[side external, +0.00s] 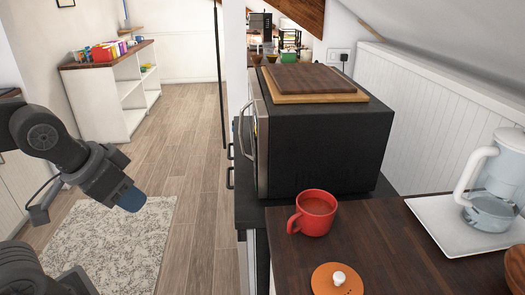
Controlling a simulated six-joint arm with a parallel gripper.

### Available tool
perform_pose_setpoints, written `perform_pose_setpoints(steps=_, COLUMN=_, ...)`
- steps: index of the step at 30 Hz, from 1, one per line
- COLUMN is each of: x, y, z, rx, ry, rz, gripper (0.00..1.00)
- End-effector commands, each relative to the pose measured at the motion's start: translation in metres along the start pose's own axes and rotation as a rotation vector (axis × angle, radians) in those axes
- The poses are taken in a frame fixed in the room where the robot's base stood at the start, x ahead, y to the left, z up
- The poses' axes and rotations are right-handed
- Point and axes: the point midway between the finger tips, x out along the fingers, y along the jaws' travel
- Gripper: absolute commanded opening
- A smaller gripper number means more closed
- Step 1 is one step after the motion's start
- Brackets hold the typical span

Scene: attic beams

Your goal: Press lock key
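A black microwave (330,147) stands on a dark counter right of centre. Its front faces left and shows only at a steep angle, with a pale curved door handle (251,135). I cannot make out a lock key or any lettering on that front. My arm is at the left edge, well apart from the microwave, with floor between them. A blue-capped part of my arm points down and right over the rug. I cannot make out any gripper fingers in this view.
Wooden boards (313,80) lie on the microwave. A red mug (314,212), an orange disc with a white knob (337,279) and a white tray (452,232) with a glass jug (494,185) are on the counter. A pale rug (108,240) lies on the floor; a low shelf (108,95) stands behind.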

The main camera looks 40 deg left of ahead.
Motion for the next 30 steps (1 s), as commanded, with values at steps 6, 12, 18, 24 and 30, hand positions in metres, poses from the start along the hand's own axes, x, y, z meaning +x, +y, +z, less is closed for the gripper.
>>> perform_pose_setpoints(steps=6, x=0.0, y=0.0, z=0.0, rx=0.0, ry=0.0, rz=0.0, gripper=0.15)
perform_pose_setpoints(steps=12, x=0.0, y=0.0, z=0.0, rx=0.0, ry=0.0, rz=0.0, gripper=0.0)
perform_pose_setpoints(steps=18, x=0.0, y=0.0, z=0.0, rx=0.0, ry=0.0, rz=0.0, gripper=0.0)
perform_pose_setpoints(steps=24, x=0.0, y=0.0, z=0.0, rx=0.0, ry=0.0, rz=0.0, gripper=0.0)
perform_pose_setpoints(steps=30, x=0.0, y=0.0, z=0.0, rx=0.0, ry=0.0, rz=0.0, gripper=0.0)
